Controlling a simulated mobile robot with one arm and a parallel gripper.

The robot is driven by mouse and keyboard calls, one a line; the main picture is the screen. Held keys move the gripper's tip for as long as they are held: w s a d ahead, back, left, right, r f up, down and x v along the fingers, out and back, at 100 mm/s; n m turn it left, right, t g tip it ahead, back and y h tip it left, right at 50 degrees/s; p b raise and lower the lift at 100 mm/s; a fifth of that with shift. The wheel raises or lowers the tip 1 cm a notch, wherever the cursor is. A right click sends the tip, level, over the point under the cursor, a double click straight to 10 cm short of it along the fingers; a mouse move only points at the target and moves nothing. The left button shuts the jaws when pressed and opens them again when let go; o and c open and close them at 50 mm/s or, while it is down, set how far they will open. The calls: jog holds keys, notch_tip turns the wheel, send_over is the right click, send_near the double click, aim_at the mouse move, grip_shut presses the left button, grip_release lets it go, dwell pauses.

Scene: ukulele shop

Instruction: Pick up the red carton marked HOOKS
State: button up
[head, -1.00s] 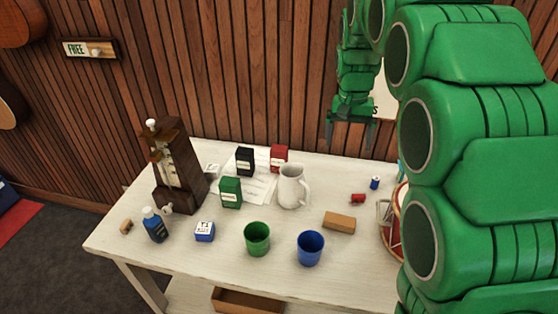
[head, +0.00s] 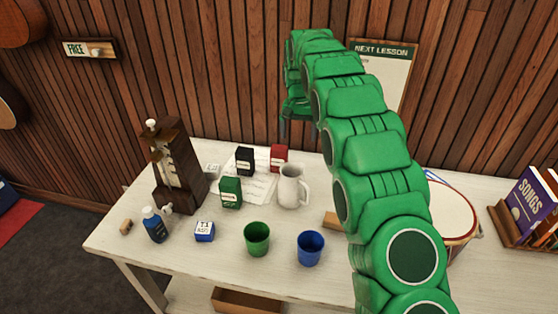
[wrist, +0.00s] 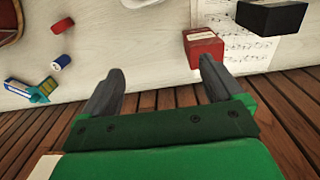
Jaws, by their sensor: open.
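The red carton (head: 279,157) stands at the back of the white table (head: 180,245), right of a black carton (head: 245,161) and behind the white pitcher (head: 291,187). In the head view my gripper (head: 298,112) is up against the wall side, above and slightly right of the red carton, partly hidden by my arm.
A green carton (head: 230,192) and printed sheets (head: 262,188) lie near the red carton. A metronome (head: 175,170) stands left. Green (head: 257,238) and blue cups (head: 310,247) stand in front. A drum (head: 450,209) is at the right. The slatted wall is close behind.

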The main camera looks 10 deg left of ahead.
aim_at(279, 149)
jog(key=w+a+f, duration=0.1)
jog(key=a+f, duration=0.1)
jog(key=w+a+f, duration=0.1)
jog(key=a+f, duration=0.1)
jog(key=w+a+f, duration=0.1)
jog(key=a+f, duration=0.1)
jog(key=a, duration=0.1)
jog(key=shift+w, duration=0.15)
jog(key=shift+f, duration=1.35)
jog(key=shift+w+a+f, duration=0.1)
jog(key=shift+f, duration=1.2)
jog(key=shift+w+f, duration=0.1)
jog(key=shift+f, duration=1.15)
jog(key=c, duration=1.1)
